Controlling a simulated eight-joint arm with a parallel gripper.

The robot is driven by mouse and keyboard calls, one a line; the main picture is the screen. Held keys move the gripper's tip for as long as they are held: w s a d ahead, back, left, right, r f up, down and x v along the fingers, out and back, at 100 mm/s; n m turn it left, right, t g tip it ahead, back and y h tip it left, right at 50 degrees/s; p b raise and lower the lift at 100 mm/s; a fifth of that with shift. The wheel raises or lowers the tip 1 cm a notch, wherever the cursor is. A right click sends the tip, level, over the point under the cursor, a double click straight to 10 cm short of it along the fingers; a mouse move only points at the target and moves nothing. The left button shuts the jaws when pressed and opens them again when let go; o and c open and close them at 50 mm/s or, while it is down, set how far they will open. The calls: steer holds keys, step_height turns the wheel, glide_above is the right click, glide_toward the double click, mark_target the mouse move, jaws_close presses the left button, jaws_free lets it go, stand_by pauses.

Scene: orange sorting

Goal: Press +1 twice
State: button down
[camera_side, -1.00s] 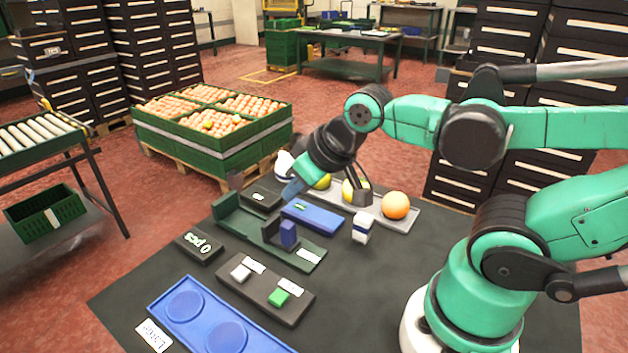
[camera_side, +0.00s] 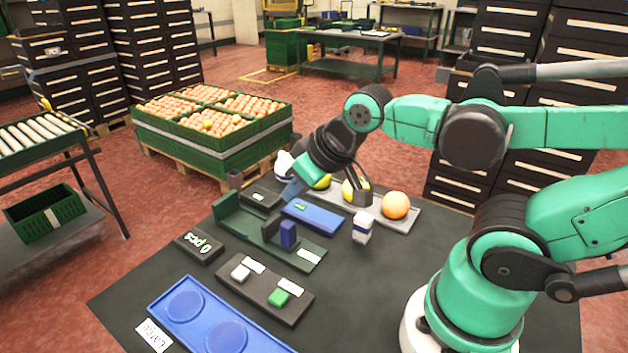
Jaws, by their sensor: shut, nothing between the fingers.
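A dark button box (camera_side: 262,295) lies on the table, with a white button (camera_side: 240,272) on its left and a green button (camera_side: 279,297) on its right. Each button has a white label behind it; the writing is too small to read, so I cannot tell which is +1. A dark counter display (camera_side: 198,246) reads "0 pcs". My gripper (camera_side: 326,194) is shut and empty. It hangs above the back of the table, near the blue plate and fruit tray, well behind and above the button box.
A blue tray (camera_side: 160,305) with round recesses lies at the front left. A green fixture (camera_side: 232,225) with a blue block (camera_side: 288,234) stands behind the button box. A grey tray (camera_side: 408,217) holds an orange (camera_side: 396,205) and yellowish fruit.

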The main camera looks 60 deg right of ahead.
steer(key=s+a+f+g+h, duration=0.1)
steer(key=a+f+g, duration=0.1)
steer(key=a, duration=0.2)
steer(key=r+m+h, duration=0.1)
steer(key=h, duration=0.4)
glide_above(280, 298)
steer(key=shift+a, duration=0.1)
steer(key=shift+f, duration=0.15)
steer(key=shift+f, duration=4.25)
steer(key=shift+f, duration=0.1)
steer(key=shift+f, duration=0.3)
steer(key=shift+r, duration=0.15)
steer(key=shift+r, duration=0.25)
